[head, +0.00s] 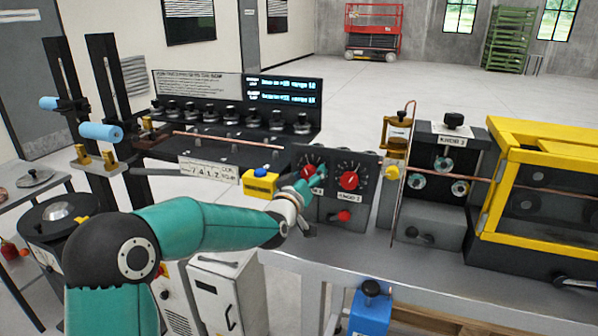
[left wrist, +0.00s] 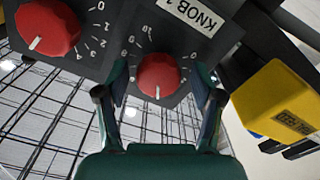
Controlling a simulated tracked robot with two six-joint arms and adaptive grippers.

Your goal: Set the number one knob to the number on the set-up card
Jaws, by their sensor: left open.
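The number one knob (left wrist: 160,74) is red and round on a grey dial plate. In the left wrist view its white pointer line faces the bottom of the picture, and the "KNOB 1" label (left wrist: 196,12) shows beside it. My left gripper (head: 304,186) is at this knob, with its open fingers on either side of it; I cannot tell whether they touch it. In the head view the gripper partly hides the knob (head: 312,170). A white card (head: 208,172) on the bench front seems to read 7 4 1 2. My right gripper is not in view.
A second red knob (head: 349,180) sits close to the right of the first. A yellow box with a blue button (head: 260,183) stands to the left. A red lower knob (head: 344,215), a copper tube (head: 232,142) and the yellow-framed guard (head: 540,180) are nearby.

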